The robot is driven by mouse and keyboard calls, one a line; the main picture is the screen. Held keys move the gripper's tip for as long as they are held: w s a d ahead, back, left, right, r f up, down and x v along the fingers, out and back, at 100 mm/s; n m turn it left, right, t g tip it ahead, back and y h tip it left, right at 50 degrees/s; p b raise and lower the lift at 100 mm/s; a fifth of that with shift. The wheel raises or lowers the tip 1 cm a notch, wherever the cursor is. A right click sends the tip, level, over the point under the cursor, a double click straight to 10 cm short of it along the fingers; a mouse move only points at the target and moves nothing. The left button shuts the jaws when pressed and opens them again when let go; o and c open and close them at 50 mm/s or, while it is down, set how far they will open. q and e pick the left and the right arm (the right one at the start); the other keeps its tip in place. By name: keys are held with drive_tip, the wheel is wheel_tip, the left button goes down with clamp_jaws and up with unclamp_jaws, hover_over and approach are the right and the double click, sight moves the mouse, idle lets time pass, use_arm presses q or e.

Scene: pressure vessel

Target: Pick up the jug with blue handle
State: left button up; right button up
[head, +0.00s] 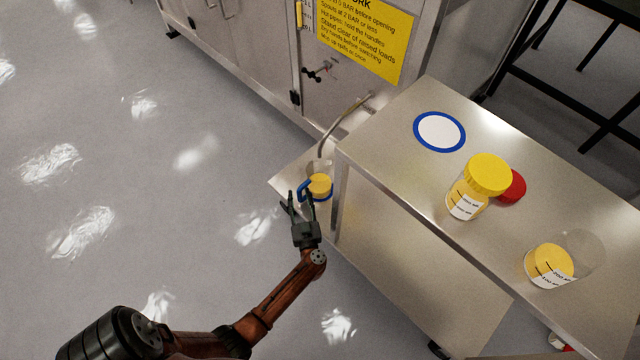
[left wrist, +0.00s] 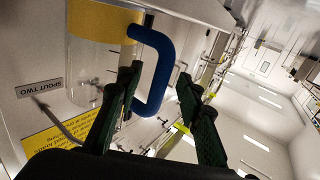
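The jug (head: 320,186) with the blue handle (head: 304,188) stands on a low metal shelf under a spout in the head view. It is clear, with yellow contents. My left gripper (head: 299,198) reaches it from below in the picture, with its fingers apart at the handle side. In the left wrist view, the jug (left wrist: 95,50) appears upside down at upper left. Its blue handle (left wrist: 163,65) shows between my open left fingers (left wrist: 162,85), nearer the left finger. I cannot tell whether that finger touches it. My right gripper is not in view.
A metal table (head: 385,150) right of the jug holds a blue-rimmed white disc (head: 439,131), a yellow-lidded jar (head: 472,190), a red lid (head: 512,187) and a clear container with yellow contents (head: 548,266). A cabinet with a yellow sign (head: 365,35) stands behind. Floor at left is clear.

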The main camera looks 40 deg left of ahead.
use_arm(q)
drive_tip(key=shift+w+a+r, duration=0.1)
drive_tip(key=shift+w+a, duration=0.05)
drive_tip(key=shift+c, duration=0.3)
clamp_jaws()
idle(0.3)
